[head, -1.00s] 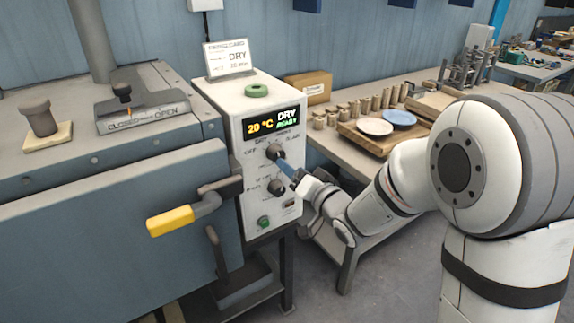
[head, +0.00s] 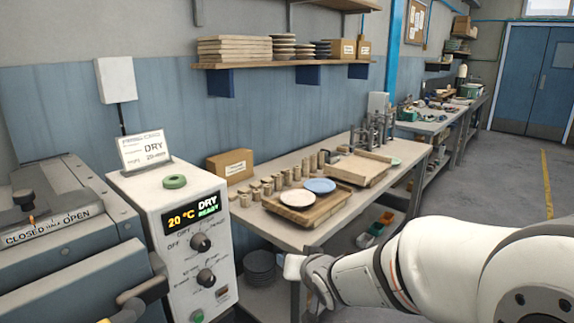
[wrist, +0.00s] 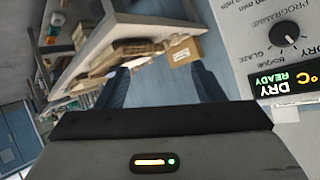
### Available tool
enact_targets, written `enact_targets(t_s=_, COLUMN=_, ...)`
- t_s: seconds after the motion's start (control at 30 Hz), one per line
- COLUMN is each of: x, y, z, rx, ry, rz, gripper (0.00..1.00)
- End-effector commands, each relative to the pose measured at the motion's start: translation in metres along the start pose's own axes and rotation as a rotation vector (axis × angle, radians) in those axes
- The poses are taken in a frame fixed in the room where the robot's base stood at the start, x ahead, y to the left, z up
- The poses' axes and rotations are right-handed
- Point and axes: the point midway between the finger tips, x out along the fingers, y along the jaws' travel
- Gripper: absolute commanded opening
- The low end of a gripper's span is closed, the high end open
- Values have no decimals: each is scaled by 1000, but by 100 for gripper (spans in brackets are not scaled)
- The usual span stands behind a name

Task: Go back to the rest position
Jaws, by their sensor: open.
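My gripper (wrist: 161,82) shows in the wrist view with its two dark blue fingers apart and nothing between them. In the head view my arm reaches in from the lower right, and its fingers cannot be made out there. The white dryer control box (head: 150,215) stands to the left of my wrist, apart from it. Its display (head: 193,212) reads 20 °C, DRY, READY. The upper black knob (head: 200,242) and lower knob (head: 206,278) are free of my gripper. The upper knob also shows in the wrist view (wrist: 287,34).
A workbench (head: 295,236) behind my arm holds a pale plate (head: 298,199), a blue plate (head: 319,185), several small cylinders and a cardboard box (head: 230,164). Open floor (head: 510,175) lies at the right.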

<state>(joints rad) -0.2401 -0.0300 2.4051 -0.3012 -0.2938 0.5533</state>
Motion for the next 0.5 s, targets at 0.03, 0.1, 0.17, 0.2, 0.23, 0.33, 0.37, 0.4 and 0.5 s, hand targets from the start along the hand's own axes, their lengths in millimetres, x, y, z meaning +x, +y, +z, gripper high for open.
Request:
enact_targets(t_s=0.03, x=-19, y=18, z=-2, rx=-11, ry=-43, rz=70, gripper=62)
enact_targets(t_s=0.1, x=-43, y=40, z=5, rx=-24, ry=-125, rz=157, gripper=62)
enact_targets(t_s=0.17, x=-66, y=56, z=13, rx=-32, ry=-202, rz=222, gripper=62)
enact_targets(t_s=0.2, x=-82, y=66, z=20, rx=-34, ry=-257, rz=261, gripper=62)
enact_targets(t_s=0.23, x=-95, y=72, z=25, rx=-37, ry=-299, rz=285, gripper=62)
enact_targets(t_s=0.33, x=-137, y=85, z=44, rx=-36, ry=-444, rz=337, gripper=62)
enact_targets(t_s=0.37, x=-149, y=87, z=50, rx=-35, ry=-486, rz=346, gripper=62)
enact_targets(t_s=0.4, x=-164, y=88, z=58, rx=-33, ry=-539, rz=353, gripper=62)
enact_targets(t_s=0.5, x=-196, y=88, z=74, rx=-26, ry=-650, rz=353, gripper=62)
